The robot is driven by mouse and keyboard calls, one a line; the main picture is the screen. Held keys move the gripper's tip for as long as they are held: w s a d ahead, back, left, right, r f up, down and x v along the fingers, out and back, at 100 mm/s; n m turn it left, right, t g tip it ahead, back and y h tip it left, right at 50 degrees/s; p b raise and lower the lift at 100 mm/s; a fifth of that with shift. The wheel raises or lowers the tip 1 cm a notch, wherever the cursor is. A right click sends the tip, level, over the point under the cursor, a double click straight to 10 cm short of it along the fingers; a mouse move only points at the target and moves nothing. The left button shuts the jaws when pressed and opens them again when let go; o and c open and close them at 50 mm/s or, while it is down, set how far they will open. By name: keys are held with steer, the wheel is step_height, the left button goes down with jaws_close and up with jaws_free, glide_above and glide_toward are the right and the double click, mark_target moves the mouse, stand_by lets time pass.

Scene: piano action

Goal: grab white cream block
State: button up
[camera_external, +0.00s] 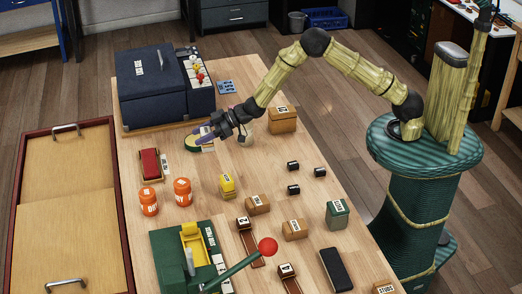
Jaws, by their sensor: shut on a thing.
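My gripper (205,134) is at the far part of the wooden table, its dark fingers pointing left and down. It is shut on a small pale piece, which looks like the white cream block (207,148). The fingers hide part of it, and its exact outline is too small to tell. A round green and yellow item (190,144) lies right beside and below the fingertips. I cannot tell whether the block touches it or the table.
A large dark blue machine (165,85) stands behind and left of my gripper. A tan box (282,120) stands to the right, a red block (150,164) to the left. Bare tabletop (250,165) lies between.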

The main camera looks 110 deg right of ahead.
steer(key=shift+r, duration=0.55)
steer(key=shift+s, duration=0.1)
